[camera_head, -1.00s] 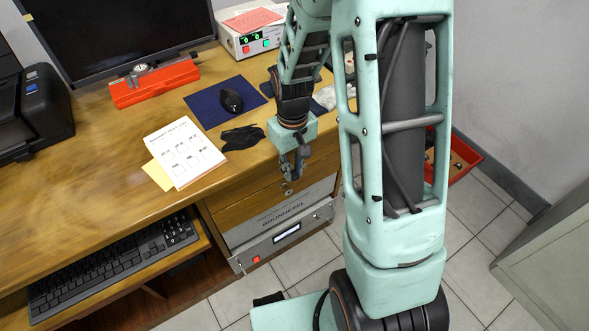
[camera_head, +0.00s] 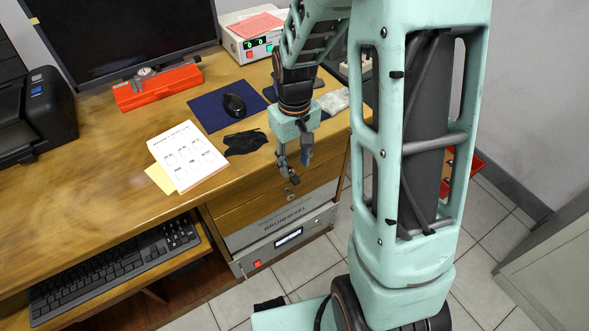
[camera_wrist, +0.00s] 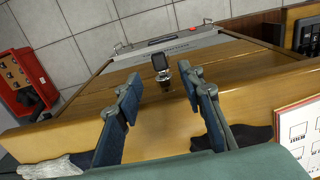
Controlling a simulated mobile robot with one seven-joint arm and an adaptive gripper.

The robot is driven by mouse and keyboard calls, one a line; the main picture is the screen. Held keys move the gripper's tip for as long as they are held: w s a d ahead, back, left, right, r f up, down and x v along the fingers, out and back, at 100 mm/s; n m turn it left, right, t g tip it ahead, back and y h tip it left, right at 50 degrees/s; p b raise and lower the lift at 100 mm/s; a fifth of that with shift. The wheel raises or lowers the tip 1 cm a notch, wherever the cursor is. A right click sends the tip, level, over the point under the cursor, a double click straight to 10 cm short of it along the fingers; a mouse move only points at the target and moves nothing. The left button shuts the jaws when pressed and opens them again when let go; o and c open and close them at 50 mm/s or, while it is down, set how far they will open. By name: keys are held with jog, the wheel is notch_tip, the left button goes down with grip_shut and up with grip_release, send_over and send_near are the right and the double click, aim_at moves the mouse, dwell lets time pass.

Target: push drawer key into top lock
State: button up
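The drawer key (camera_wrist: 160,62) has a dark head and shows between my fingertips in the wrist view. It appears to sit at the metal top lock (camera_wrist: 164,80) on the wooden top drawer front (camera_wrist: 145,85); how deep it is in, I cannot tell. In the head view the lock (camera_head: 294,180) is small, just below the desk edge, and the key is hard to make out. My gripper (camera_head: 294,158) hangs at that edge above the lock. In the wrist view my gripper (camera_wrist: 159,76) is open, one finger on each side of the key, apparently not touching it.
The desk top (camera_head: 110,215) overhangs the drawers. A black cloth (camera_head: 244,142), a printed sheet (camera_head: 187,156) and a mouse (camera_head: 233,105) lie near my gripper. A grey BRUNHEXEL unit (camera_head: 285,240) is below the drawers. A red tray (camera_wrist: 22,85) stands on the floor beyond.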

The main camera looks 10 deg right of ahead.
aim_at(294, 178)
notch_tip(294, 178, up, 7)
jog(key=shift+r, duration=0.2)
dwell(0.5)
